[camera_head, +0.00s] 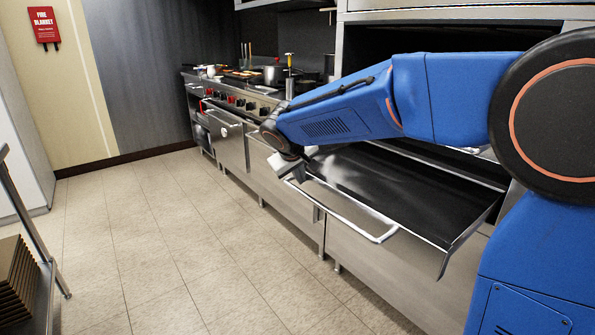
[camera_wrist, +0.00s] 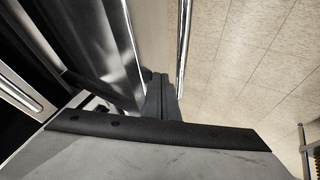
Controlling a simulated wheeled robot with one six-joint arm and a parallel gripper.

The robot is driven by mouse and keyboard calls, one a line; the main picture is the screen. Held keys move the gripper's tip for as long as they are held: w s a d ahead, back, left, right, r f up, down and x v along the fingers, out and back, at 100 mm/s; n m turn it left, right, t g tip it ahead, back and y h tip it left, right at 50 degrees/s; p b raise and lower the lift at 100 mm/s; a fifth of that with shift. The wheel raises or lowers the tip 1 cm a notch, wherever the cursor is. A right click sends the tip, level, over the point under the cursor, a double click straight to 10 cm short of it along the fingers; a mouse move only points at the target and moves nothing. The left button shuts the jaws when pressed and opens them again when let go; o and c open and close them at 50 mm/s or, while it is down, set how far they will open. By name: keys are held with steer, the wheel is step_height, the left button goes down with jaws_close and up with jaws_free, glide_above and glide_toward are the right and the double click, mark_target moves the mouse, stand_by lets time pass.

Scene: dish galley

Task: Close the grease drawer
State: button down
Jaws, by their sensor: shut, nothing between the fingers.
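The grease drawer (camera_head: 405,192) is pulled out from the cooking line, with its dark, shallow inside showing in the head view. A long metal handle bar (camera_head: 345,212) runs along its front edge. My gripper (camera_head: 288,170) is at the far end of this handle, its fingers shut and empty. In the wrist view the shut fingers (camera_wrist: 163,92) lie between the bright handle bar (camera_wrist: 184,45) on the right and the metal drawer front (camera_wrist: 128,45) on the left. I cannot tell whether they touch either one. My arm hides part of the drawer's back.
The stove (camera_head: 240,95) with pots and red knobs stands farther along the line. A fire blanket box (camera_head: 44,25) hangs on the wall. A rack (camera_head: 40,275) with brown slats stands at lower left. The tiled floor (camera_head: 150,235) between is clear.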

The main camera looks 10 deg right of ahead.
steer(key=shift+x, duration=1)
steer(key=shift+d, duration=0.1)
glide_toward(352, 167)
steer(key=x, duration=0.4)
steer(key=shift+w+f, duration=0.2)
steer(key=shift+f, duration=0.05)
